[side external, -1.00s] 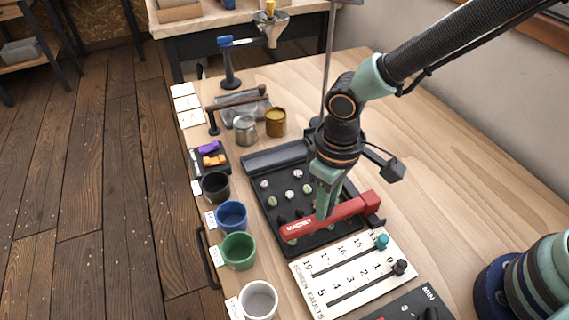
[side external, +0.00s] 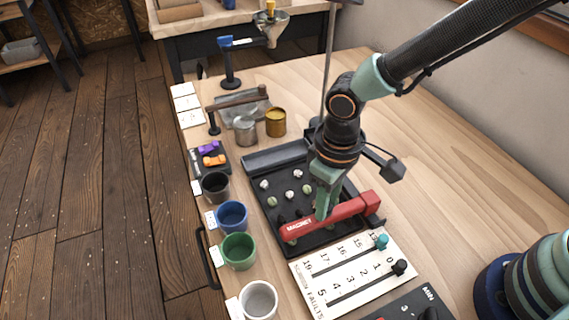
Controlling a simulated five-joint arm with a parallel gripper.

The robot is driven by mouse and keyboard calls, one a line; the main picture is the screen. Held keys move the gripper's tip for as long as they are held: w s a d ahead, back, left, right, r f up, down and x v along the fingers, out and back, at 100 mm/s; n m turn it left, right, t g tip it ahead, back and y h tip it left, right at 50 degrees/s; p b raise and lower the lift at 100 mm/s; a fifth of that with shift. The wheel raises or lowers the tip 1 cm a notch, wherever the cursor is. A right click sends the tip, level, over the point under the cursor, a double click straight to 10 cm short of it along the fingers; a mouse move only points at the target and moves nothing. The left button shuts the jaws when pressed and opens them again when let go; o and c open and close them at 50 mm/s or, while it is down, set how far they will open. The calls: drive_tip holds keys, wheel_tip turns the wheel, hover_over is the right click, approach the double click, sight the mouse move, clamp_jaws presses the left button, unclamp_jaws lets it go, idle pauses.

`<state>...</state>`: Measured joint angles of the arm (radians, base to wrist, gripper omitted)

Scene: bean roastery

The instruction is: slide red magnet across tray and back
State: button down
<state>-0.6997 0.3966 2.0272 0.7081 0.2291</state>
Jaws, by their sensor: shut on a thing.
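The red magnet (side external: 345,210) is a long bar lettered "MAGNET", lying crosswise over the near end of the black tray (side external: 317,246). My gripper (side external: 322,212) points down and is shut on the red magnet near its middle. Several pale and greenish beans (side external: 290,194) lie in the tray beyond the bar, with a few dark ones close to it. The fingertips partly hide the bar and the tray floor behind. I cannot tell whether the bar touches the tray floor.
Black, blue (side external: 232,215), green (side external: 238,250) and white cups line the left table edge. A white slider board (side external: 352,272) lies close to the tray's near end. A grey tin (side external: 245,130) and yellow tin (side external: 275,122) stand beyond it.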

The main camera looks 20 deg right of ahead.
drive_tip(key=shift+d, duration=0.15)
drive_tip(key=w, duration=2.2)
drive_tip(key=shift+w, duration=0.1)
drive_tip(key=c, duration=0.7)
unclamp_jaws()
drive_tip(key=shift+o, duration=0.2)
drive_tip(key=shift+r, duration=0.1)
wheel_tip(320, 180, up, 12)
